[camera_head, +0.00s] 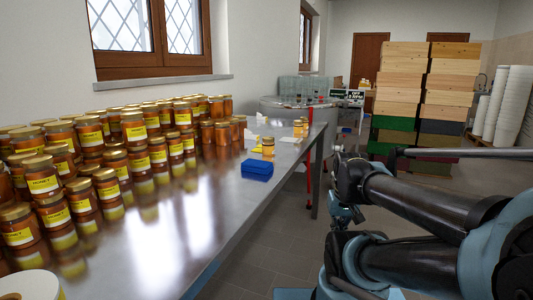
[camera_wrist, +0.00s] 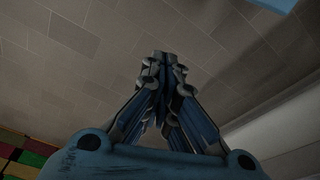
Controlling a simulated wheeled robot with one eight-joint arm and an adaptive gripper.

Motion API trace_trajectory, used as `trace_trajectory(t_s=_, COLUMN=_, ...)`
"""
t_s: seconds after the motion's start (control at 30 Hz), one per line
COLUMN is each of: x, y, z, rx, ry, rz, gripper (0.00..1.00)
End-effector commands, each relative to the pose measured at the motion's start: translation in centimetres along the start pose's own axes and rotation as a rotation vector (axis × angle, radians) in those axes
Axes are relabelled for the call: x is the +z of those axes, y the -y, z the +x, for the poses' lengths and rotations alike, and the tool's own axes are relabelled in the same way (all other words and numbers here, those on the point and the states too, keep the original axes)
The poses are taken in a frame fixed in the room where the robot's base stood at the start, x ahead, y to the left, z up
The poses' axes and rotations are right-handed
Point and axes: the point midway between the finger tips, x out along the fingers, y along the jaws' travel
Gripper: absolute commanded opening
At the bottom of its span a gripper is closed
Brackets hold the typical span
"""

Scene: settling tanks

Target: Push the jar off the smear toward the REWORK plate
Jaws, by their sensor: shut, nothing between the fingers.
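A small amber jar (camera_head: 268,146) with a yellow label stands apart from the crowd on the steel table (camera_head: 235,205), just behind a blue box. A few more small jars (camera_head: 300,127) stand farther back near the table's far end. I cannot tell which one the task means. No smear can be made out, and no plate marked REWORK can be read. My gripper (camera_wrist: 163,58) is shut and empty in the wrist view, over the tiled floor with no jar near it. In the head view my arm is right of the table.
Many honey jars (camera_head: 125,150) crowd the table's left side. A blue box (camera_head: 257,169) sits near its right edge. White pieces (camera_head: 290,139) lie beyond. Stacked wooden and coloured boxes (camera_head: 402,100) and white buckets (camera_head: 511,100) stand behind. The table's front middle is bare.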

Motion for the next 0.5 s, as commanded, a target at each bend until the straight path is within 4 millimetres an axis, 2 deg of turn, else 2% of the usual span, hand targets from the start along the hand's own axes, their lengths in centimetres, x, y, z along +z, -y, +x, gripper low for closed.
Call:
trace_trajectory(t_s=0.07, x=0.5, y=0.1, z=-0.8, rx=0.001, ry=-0.011, rz=0.001, gripper=0.00)
trace_trajectory(t_s=0.17, x=-0.6, y=0.2, z=-1.8, rx=0.003, ry=-0.011, rz=0.010, gripper=0.00)
trace_trajectory(t_s=0.2, x=-1.4, y=0.3, z=-2.4, rx=0.005, ry=-0.011, rz=0.015, gripper=0.00)
trace_trajectory(t_s=0.27, x=-2.8, y=1.9, z=-3.5, rx=0.009, ry=-0.011, rz=0.024, gripper=0.00)
trace_trajectory(t_s=0.5, x=-9.9, y=4.0, z=-8.2, rx=0.028, ry=-0.016, rz=0.084, gripper=0.00)
